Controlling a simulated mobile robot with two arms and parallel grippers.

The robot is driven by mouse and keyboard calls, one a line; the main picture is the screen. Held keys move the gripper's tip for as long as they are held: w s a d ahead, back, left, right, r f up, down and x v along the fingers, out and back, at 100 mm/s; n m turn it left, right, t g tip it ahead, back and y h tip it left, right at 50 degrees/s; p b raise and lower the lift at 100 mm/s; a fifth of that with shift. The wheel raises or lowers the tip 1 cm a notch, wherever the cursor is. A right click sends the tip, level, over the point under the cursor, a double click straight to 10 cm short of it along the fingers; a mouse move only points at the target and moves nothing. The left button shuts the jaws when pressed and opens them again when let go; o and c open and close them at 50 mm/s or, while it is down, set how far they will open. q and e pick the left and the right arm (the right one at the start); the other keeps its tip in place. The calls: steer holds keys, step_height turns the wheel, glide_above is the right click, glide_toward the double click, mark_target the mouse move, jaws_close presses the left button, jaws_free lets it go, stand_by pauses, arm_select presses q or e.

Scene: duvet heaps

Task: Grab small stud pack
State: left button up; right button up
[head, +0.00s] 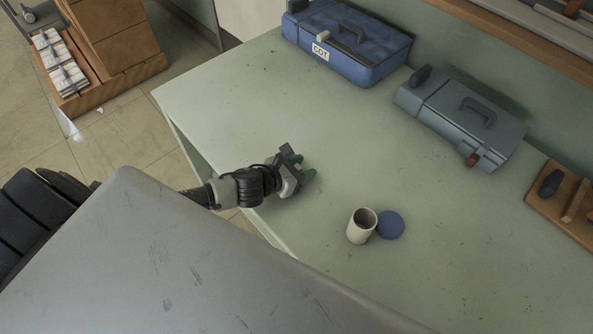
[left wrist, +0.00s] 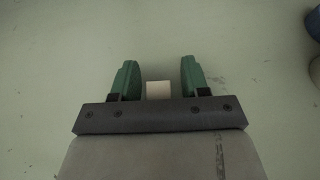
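My left gripper (head: 303,168) is over the near part of the pale green table (head: 330,125), with its two green fingers apart. In the left wrist view, the left gripper (left wrist: 160,80) is open. A small cream block (left wrist: 159,90), which looks like the small stud pack, shows between the finger bases, with clear gaps to both fingers. Its lower part is hidden by the dark gripper bar. I cannot tell its height relative to the fingers. In the head view the pack is not visible, probably hidden by the gripper. My right gripper is not in view.
An open cream cup (head: 359,230) and a blue round lid (head: 391,225) stand right of the gripper. A blue toolbox (head: 375,60) and a grey-green toolbox (head: 440,105) sit at the back. A wooden tray (head: 545,205) is far right. The table's middle is clear.

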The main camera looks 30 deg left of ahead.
arm_select(q)
jaws_close()
steer(key=shift+r, duration=0.15)
